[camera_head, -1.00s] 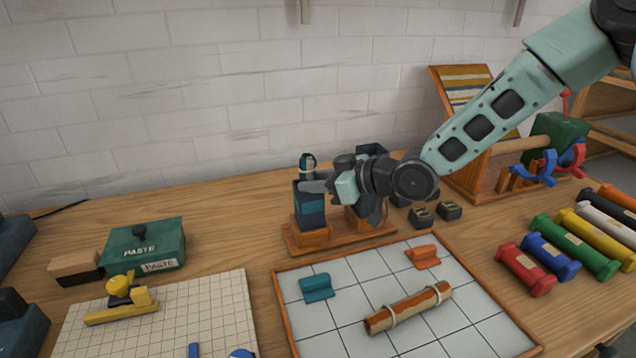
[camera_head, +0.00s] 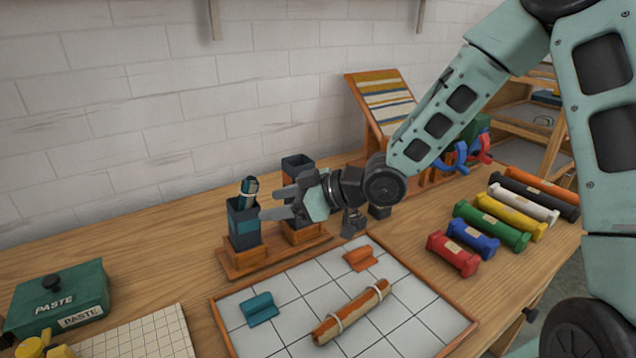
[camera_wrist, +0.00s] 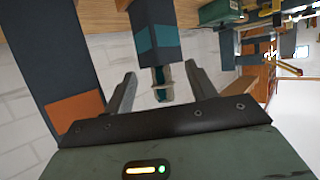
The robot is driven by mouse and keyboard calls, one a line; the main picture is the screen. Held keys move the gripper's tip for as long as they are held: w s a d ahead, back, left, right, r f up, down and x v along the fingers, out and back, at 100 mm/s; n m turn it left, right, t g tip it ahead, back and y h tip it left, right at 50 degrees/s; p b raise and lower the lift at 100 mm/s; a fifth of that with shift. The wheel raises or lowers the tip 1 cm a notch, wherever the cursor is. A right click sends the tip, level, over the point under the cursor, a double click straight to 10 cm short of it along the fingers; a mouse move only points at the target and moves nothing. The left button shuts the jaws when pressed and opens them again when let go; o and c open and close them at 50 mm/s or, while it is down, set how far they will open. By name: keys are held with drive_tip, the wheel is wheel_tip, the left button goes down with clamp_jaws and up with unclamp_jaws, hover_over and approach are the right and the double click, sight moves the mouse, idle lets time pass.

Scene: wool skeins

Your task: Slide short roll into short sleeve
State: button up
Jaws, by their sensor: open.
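The short roll (camera_head: 249,188), teal with a pale tie, stands in the short sleeve (camera_head: 243,226), a dark upright box with a teal band. The roll's upper end sticks out of the sleeve's mouth; its lower part is hidden inside. My gripper (camera_head: 268,202) is open, just right of the sleeve's top. In the wrist view, the roll's tied end (camera_wrist: 162,84) shows between my two spread fingers, apart from both, and the teal-banded sleeve (camera_wrist: 156,30) lies beyond it.
A second dark sleeve (camera_head: 297,166) stands behind my gripper on the same wooden stand (camera_head: 232,268). A tray (camera_head: 222,322) in front holds a long tied orange-brown roll (camera_head: 350,313), a teal rest (camera_head: 260,308) and an orange rest (camera_head: 360,258). Coloured rolls lie at right; a paste box (camera_head: 57,300) at left.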

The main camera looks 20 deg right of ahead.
drive_tip(key=r+p+v, duration=0.1)
drive_tip(key=p+v, duration=0.1)
drive_tip(key=v, duration=0.8)
drive_tip(key=shift+a+r+y, duration=0.2)
drive_tip(key=shift+r+y, duration=0.1)
drive_tip(key=shift+w, duration=0.1)
drive_tip(key=s+a+f+m+g+h+p, duration=0.1)
drive_tip(key=s+a+f+g+h, duration=0.2)
drive_tip(key=h, duration=0.4)
drive_tip(key=s+a+r+m+g+h, duration=0.1)
drive_tip(key=s+g+h, duration=0.1)
drive_tip(key=s, duration=0.8)
drive_tip(key=s+a+r+m+g+h+p, duration=0.1)
drive_tip(key=s+a+r+g+h, duration=0.1)
drive_tip(key=s, duration=0.9)
drive_tip(key=shift+s+r+m+g+p, duration=0.2)
drive_tip(key=shift+s+m+g+p, duration=0.1)
